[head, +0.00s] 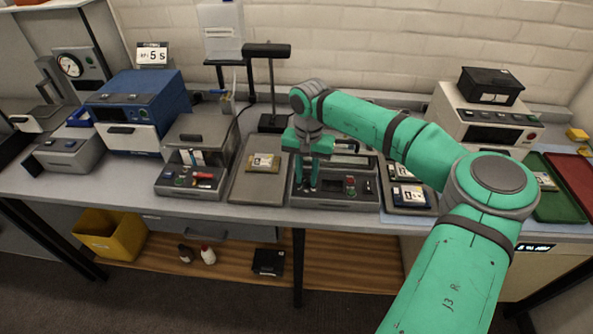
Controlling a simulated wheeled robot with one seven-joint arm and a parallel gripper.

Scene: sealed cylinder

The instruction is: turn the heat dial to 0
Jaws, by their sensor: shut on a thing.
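My green gripper (306,184) points down at the left part of the front panel of a dark grey bench device (334,200). Its fingers are shut at a small dark knob there, which I take to be the heat dial. The fingers hide most of the dial, so its pointer and its numbers cannot be read. A red and green control (350,184) sits to the right of the fingers on the same panel. My gripper and wrist cover part of the device behind the panel.
A grey tray (246,190) with a labelled packet lies left of the device. A dark tray (420,211) with packets lies right of it. A black lamp-like stand (270,85) rises behind. A control box (180,188) stands farther left.

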